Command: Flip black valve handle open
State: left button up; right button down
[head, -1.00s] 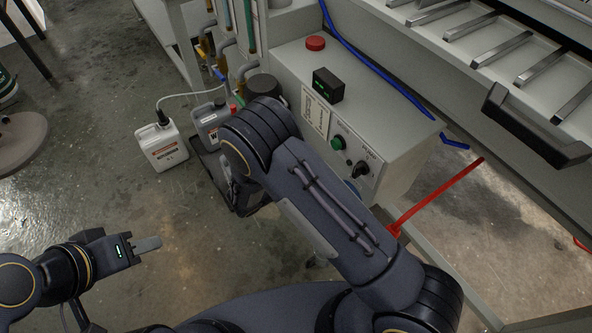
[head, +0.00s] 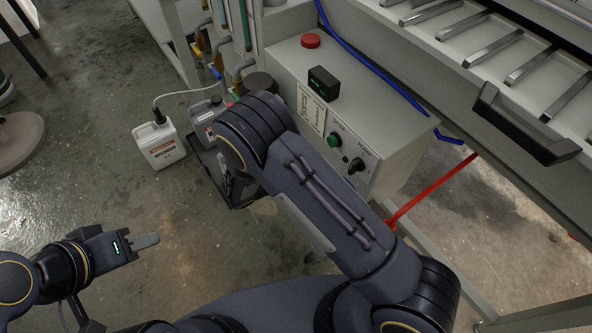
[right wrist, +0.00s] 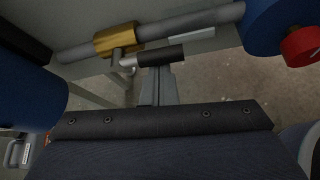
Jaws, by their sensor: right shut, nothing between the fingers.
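In the right wrist view, a brass valve body (right wrist: 117,40) sits on a grey horizontal pipe. Its lever has a bare metal neck and a black handle (right wrist: 160,56), which points right, roughly along the pipe. My right gripper (right wrist: 157,72) is shut and empty, with its fingertips at the lower side of the black handle. I cannot tell whether they touch it. In the head view my right forearm hides the right gripper and this valve. My left gripper (head: 147,241) looks shut and empty over open floor at the lower left.
In the head view, a grey control box (head: 395,110) with a red button (head: 311,41) stands beyond my right arm. A white canister (head: 158,144) and a grey canister (head: 206,116) stand left of it. A red bar (head: 430,188) slants at right. The left floor is mostly clear.

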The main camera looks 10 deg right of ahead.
notch_tip(320, 180, down, 4)
jog(key=b, duration=0.4)
jog(key=p+v, duration=0.3)
jog(key=v, duration=0.7)
jog(key=shift+w+a, duration=0.25)
jog(key=shift+a, duration=0.35)
